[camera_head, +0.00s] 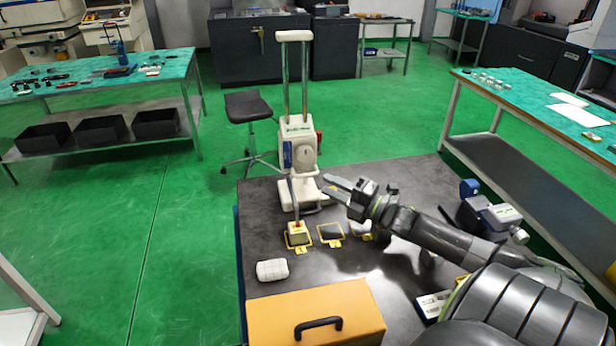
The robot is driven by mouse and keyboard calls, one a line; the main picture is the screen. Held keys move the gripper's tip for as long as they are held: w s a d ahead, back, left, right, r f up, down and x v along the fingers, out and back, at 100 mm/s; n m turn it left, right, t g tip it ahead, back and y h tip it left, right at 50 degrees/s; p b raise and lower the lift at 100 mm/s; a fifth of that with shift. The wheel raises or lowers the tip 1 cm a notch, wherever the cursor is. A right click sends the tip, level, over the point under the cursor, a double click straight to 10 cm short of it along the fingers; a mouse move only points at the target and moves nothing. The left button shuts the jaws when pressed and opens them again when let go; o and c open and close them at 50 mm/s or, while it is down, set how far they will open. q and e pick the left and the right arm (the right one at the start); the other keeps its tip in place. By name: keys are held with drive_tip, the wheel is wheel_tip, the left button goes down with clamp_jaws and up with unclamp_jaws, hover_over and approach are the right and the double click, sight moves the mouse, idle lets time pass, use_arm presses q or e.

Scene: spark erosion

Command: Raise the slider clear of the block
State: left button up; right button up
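The slider (299,150) is a white housing with a round dial, on two upright metal rods joined by a white bar at the top. A thin rod runs down in front of its stand toward a small pale block (298,236) on a yellow-marked square. The rod's reddish lower end is at the block's top; I cannot tell whether it touches or enters it. My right gripper (328,186) is just right of the stand, below the slider, with its two fingers apart and nothing visible between them. My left gripper is not in view.
The dark table (385,280) carries an orange case (300,312) with a black handle, a white ribbed box (272,269), another yellow-marked square (331,234) and a blue-and-grey device (487,212). A black stool (247,106) stands behind.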

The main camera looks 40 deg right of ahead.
sight(308, 175)
drive_tip(key=p+x, duration=0.1)
drive_tip(key=x, duration=0.5)
drive_tip(key=shift+r, duration=0.15)
drive_tip(key=shift+w+a, duration=0.25)
drive_tip(key=shift+w, duration=0.4)
drive_tip(key=shift+c, duration=0.4)
clamp_jaws()
